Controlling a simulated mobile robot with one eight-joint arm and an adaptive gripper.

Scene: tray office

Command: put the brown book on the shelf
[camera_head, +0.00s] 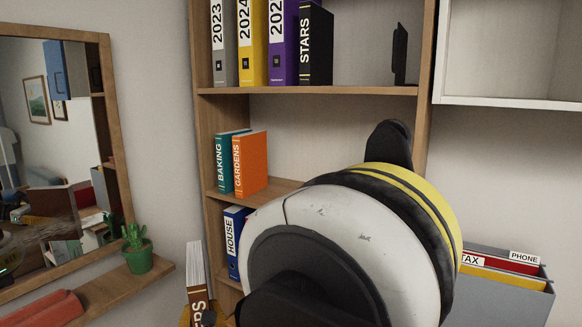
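The brown book (199,308) shows at the bottom edge, left of my arm. Its pale page edges face up and its brown spine, with partly visible white lettering, faces me. The wooden shelf (300,91) stands behind, with several levels. Its middle level (280,184) holds a teal book (225,165) and an orange book (251,164) at the left; the right part is partly hidden by my arm. My gripper's fingers are not visible.
My white, black and yellow arm fills the lower middle. Binders and a black STARS book (316,45) stand on the upper level. A blue binder (236,240) stands below. A cactus (137,250) is at left, a grey file box (500,298) at right, a white cabinet (510,102) above.

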